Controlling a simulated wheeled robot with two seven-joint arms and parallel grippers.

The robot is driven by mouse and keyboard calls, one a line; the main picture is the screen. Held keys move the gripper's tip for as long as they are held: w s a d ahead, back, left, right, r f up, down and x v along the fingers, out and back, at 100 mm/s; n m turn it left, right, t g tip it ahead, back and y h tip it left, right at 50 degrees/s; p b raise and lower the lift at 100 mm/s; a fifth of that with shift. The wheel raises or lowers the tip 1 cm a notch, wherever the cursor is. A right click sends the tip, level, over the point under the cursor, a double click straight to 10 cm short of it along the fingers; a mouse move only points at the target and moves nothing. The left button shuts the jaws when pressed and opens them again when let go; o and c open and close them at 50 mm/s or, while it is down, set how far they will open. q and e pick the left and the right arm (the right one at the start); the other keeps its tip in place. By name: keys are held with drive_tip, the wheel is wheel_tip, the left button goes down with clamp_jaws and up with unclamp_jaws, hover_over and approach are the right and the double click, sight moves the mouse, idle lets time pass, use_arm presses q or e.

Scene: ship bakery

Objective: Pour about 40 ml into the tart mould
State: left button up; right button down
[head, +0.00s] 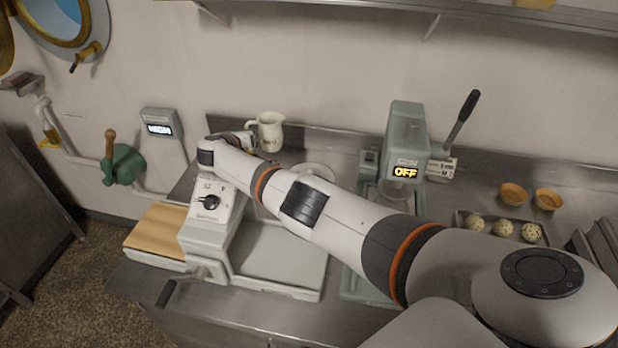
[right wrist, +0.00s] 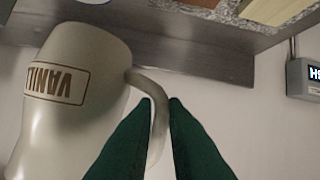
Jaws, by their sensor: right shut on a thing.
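A cream jug (head: 269,132) stands out against the back wall in the head view, looking upright, with its handle to the left. In the right wrist view the jug (right wrist: 85,75) fills the left side, with a brown label starting "VANIL". My right gripper (right wrist: 160,102) has its dark green fingers shut on the jug's handle. In the head view my right arm reaches across the counter, and the fingers are hard to make out. A pale round dish (head: 316,169) shows partly behind my arm; I cannot tell whether it is the tart mould. My left gripper is out of view.
A dial machine (head: 210,203) with a wooden board (head: 157,229) stands at left. A lever press (head: 406,135) reading "OFF" stands right of centre. Two brown tart shells (head: 513,194) (head: 548,199) and a tray (head: 462,232) of speckled balls are at right. A shelf (head: 450,12) runs above.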

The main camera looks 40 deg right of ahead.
sight(277, 149)
drive_tip(key=s+d+f+m+y, duration=0.1)
drive_tip(key=f, duration=0.1)
drive_tip(key=s+d+f+m+t+y, duration=0.1)
drive_tip(key=d+f+m, duration=0.1)
drive_tip(key=s+d+f+m+t+y+b, duration=0.1)
drive_tip(key=f, duration=0.1)
drive_tip(key=shift+s+d+m, duration=0.3)
drive_tip(key=shift+d, duration=0.05)
drive_tip(key=shift+s+d+f+m+t+y+b, duration=0.2)
drive_tip(key=shift+s+d+m+t+y+b, duration=0.2)
drive_tip(key=shift+d+m+y+b, duration=0.3)
drive_tip(key=shift+s+d+r+m+t+y+b, duration=0.1)
drive_tip(key=shift+s+d+m+t+y+b, duration=0.3)
drive_tip(key=shift+m+b, duration=0.5)
